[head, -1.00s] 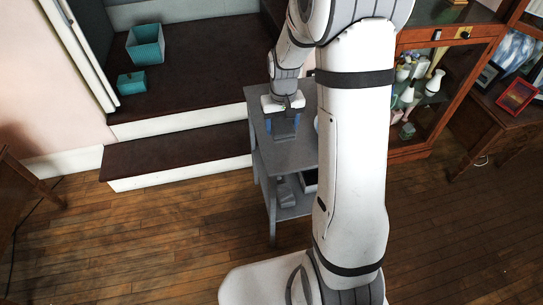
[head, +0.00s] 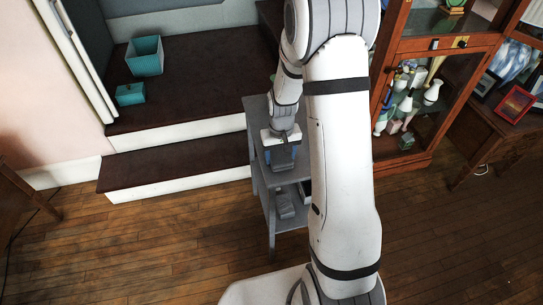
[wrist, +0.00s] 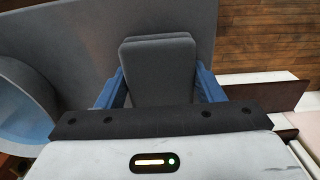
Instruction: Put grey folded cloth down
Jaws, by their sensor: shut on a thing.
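The grey folded cloth (wrist: 158,70) is held between the two blue fingers of my gripper (wrist: 160,82) in the wrist view. Its layered, rounded edge faces away from the palm. In the head view my gripper (head: 281,158) points down over the top of a small grey side table (head: 255,118). The cloth is not clearly visible there. In the wrist view the grey tabletop (wrist: 80,45) spreads behind and left of the cloth. I cannot tell whether the cloth touches it.
A round blue-grey object (wrist: 22,108) stands left of my gripper in the wrist view. The table's lower shelf holds a grey item (head: 286,206). Dark steps with a teal basket (head: 145,56) and teal box (head: 130,95) are at left. A glass cabinet (head: 440,75) stands right.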

